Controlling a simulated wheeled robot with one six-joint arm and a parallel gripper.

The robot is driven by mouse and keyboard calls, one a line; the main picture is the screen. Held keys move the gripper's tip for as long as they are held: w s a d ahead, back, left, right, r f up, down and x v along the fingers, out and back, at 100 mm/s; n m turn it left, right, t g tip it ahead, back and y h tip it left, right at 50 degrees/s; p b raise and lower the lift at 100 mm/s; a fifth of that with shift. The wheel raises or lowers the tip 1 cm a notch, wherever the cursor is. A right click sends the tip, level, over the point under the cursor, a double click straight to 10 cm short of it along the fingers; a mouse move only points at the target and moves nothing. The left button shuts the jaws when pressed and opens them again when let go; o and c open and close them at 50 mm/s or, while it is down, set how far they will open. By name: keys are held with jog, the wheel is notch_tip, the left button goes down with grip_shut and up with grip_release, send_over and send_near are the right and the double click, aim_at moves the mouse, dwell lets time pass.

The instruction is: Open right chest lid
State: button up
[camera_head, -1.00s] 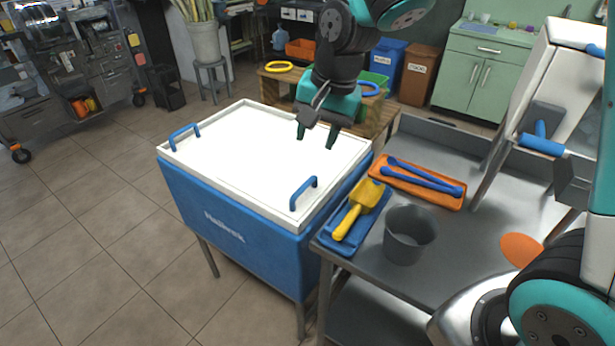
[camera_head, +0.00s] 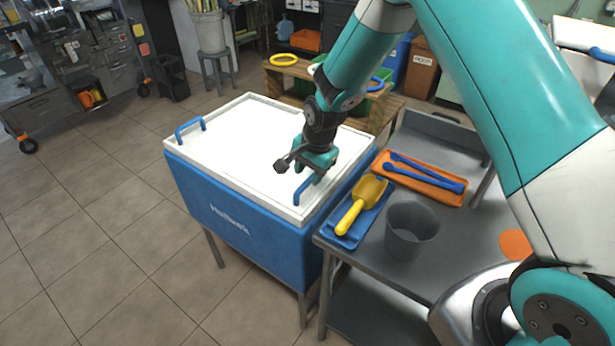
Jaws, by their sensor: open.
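The blue chest (camera_head: 235,225) stands on legs left of the metal table. Its white lid (camera_head: 225,140) lies flat and closed on top. A blue handle (camera_head: 299,195) is at the lid's right front corner, and another blue handle (camera_head: 190,128) is at the left. My gripper (camera_head: 314,177) is open and empty, low over the lid's right side at the right handle. The gripper hides the handle's far end and part of the lid. I cannot tell whether the fingers straddle the handle or touch it.
The metal table (camera_head: 385,268) beside the chest holds a yellow scoop (camera_head: 362,200) in a blue tray, an orange tray (camera_head: 420,168) with blue utensils, and a grey bucket (camera_head: 410,232). A wooden stand (camera_head: 290,72) is behind the chest. The floor at left is clear.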

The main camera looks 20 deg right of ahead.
aim_at(307, 181)
jog(key=shift+w+a+f, duration=0.1)
jog(key=shift+w+f, duration=0.05)
jog(key=shift+f, duration=0.65)
jog(key=shift+w+a+f, duration=0.1)
jog(key=shift+f, duration=0.65)
grip_shut()
jog(key=shift+w, duration=0.1)
